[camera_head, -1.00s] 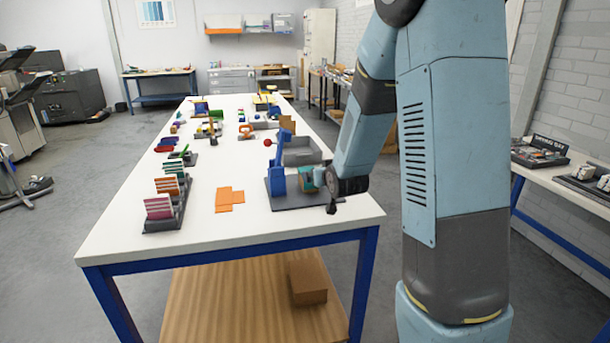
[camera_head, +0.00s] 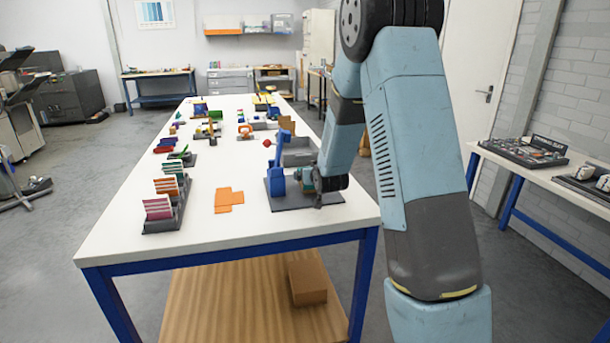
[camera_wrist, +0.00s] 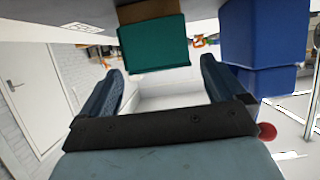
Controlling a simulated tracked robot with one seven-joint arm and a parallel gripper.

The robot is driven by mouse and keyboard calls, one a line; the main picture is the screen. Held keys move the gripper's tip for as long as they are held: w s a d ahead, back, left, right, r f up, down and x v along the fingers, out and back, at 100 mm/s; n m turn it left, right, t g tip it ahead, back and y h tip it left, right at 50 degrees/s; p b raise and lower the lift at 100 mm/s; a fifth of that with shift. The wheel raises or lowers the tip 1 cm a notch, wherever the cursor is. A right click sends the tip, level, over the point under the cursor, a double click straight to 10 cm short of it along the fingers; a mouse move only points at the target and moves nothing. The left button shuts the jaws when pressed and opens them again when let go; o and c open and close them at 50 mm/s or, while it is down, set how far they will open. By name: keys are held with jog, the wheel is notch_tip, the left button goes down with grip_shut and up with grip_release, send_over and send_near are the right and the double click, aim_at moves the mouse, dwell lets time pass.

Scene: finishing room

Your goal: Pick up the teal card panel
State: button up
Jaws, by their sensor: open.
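The teal card panel (camera_wrist: 155,46) shows in the wrist view at the top centre, with a brown part along its upper edge. My gripper (camera_wrist: 160,70) is open. Its two fingers stand at left and right, and the panel lies ahead in the span between them; I cannot tell whether either finger touches it. In the head view my gripper (camera_head: 316,184) is low beside the blue press-like stand (camera_head: 277,180) on its dark base (camera_head: 292,205). The panel is mostly hidden there by my gripper; a small teal patch (camera_head: 305,178) shows beside the stand.
An orange card piece (camera_head: 228,200) lies flat to the left. A dark rack (camera_head: 169,215) of coloured cards stands near the table's left edge. A grey tray (camera_head: 300,152) is behind the stand. The white tabletop (camera_head: 250,228) is clear at the front.

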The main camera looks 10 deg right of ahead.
jog(key=shift+x, duration=1.4)
jog(key=c, duration=1)
